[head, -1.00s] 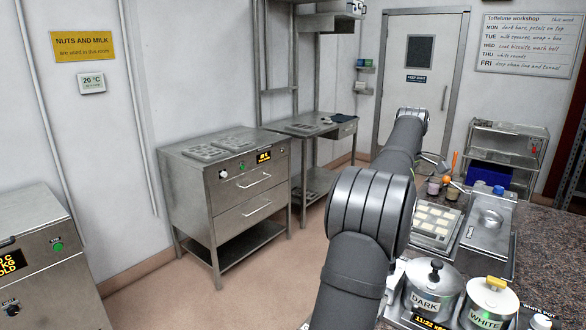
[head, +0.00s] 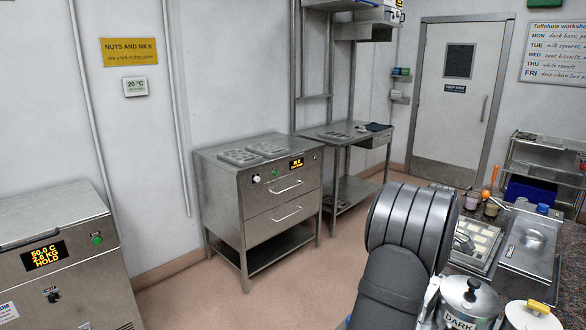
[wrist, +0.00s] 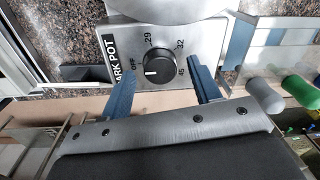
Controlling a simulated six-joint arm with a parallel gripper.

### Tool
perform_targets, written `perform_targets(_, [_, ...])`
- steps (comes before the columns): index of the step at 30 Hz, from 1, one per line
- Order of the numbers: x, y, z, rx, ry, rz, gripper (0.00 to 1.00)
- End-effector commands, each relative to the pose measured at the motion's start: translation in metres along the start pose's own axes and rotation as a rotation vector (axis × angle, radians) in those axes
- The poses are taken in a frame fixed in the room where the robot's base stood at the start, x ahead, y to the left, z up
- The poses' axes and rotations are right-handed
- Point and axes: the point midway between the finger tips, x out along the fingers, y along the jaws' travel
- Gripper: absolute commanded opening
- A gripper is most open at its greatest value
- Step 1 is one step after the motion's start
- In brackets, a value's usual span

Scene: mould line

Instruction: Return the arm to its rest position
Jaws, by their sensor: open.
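My gripper (wrist: 161,72) shows in the wrist view, its two blue fingers apart with nothing between them. Beyond the fingers is the control face of the dark pot's base (wrist: 190,40), with a black knob (wrist: 158,72) marked OFF, 29, 32 and 45. I cannot tell how far the fingertips are from it. In the head view my arm rises at the lower right, and my gripper cannot be made out there.
The dark pot (head: 468,300) and white pot (head: 530,318) stand at the lower right, close to my arm. A mould tray (head: 462,262) lies behind them. A steel cabinet (head: 262,205) stands at mid-left, a heated unit (head: 75,285) at far left. The floor (head: 190,300) between is clear.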

Motion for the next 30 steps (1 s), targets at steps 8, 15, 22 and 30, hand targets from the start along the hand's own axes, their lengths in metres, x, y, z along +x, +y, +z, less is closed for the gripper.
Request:
perform_targets(8, [0.007, 0.0, 0.0, 0.001, 0.0, 0.001, 0.57])
perform_targets(15, [0.005, 0.0, 0.0, 0.001, 0.0, 0.001, 0.57])
perform_targets(22, [-0.02, 0.001, 0.0, 0.0, 0.0, 0.005, 0.57])
perform_targets(30, [-0.073, 0.001, 0.0, 0.0, 0.0, 0.006, 0.57])
